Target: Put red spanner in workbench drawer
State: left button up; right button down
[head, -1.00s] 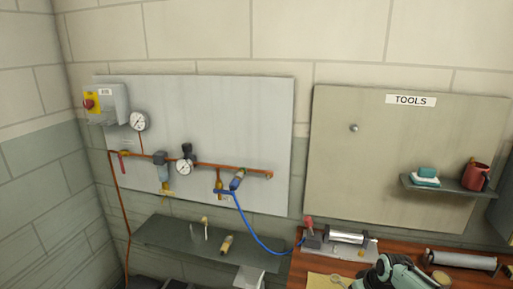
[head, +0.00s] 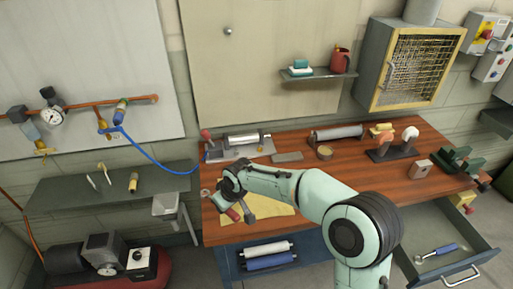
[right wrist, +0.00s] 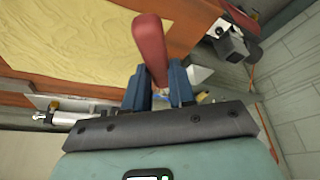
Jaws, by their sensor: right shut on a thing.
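My right gripper (head: 226,207) is over the left part of the workbench (head: 350,178), by a yellow sheet (head: 275,209). It is shut on the red spanner (head: 235,214); the red handle also shows in the right wrist view (right wrist: 150,45), sticking out between the blue fingers (right wrist: 158,88). The spanner's other end is mostly hidden by the gripper. The workbench drawer (head: 482,247) is pulled open at the lower right, and a blue-handled tool (head: 437,251) lies in it. My left gripper is not in view.
A vice (head: 455,165), a bench grinder (head: 392,146) and a grey roller (head: 338,132) stand along the bench. A blue hose (head: 160,160) hangs at the left. A lower shelf (head: 268,265) holds rolls. My arm crosses the bench front, between spanner and drawer.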

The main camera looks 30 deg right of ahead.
aim_at(410, 236)
jog(key=k+l, duration=0.1)
jog(key=l, duration=0.3)
jog(key=k+l, duration=0.15)
jog(key=l, duration=0.25)
jog(key=k+l, duration=0.1)
jog(key=l, duration=0.3)
jog(key=k+l, duration=0.15)
jog(key=l, duration=0.2)
jog(key=k+l, duration=0.1)
jog(key=l, duration=0.3)
jog(key=k+l, duration=0.15)
jog(key=l, duration=0.25)
jog(key=k+l, duration=0.1)
jog(key=l, duration=0.3)
